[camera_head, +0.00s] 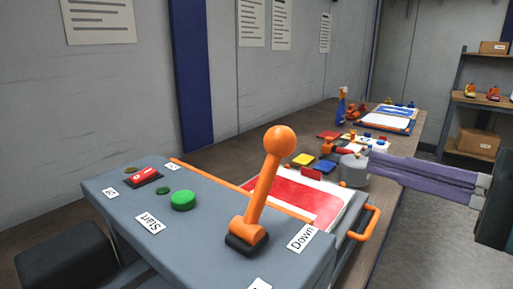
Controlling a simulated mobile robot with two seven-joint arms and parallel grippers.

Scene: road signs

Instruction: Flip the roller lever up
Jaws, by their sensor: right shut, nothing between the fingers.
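The orange roller lever (262,191) has a round ball knob on top and stands in a dark base on the grey-blue machine (208,238). It leans up and to the right. A "Down" label (302,238) lies beside its base on the right. Another label at the bottom edge is cut off and unreadable. My left gripper is not in view.
The machine also carries a green button (183,200), a "Start" label (149,223) and a red switch (144,176). Behind it are a red-and-white sheet (302,200), a grey cylinder (353,171) and a spray bottle (341,106). Shelves (476,103) stand far right.

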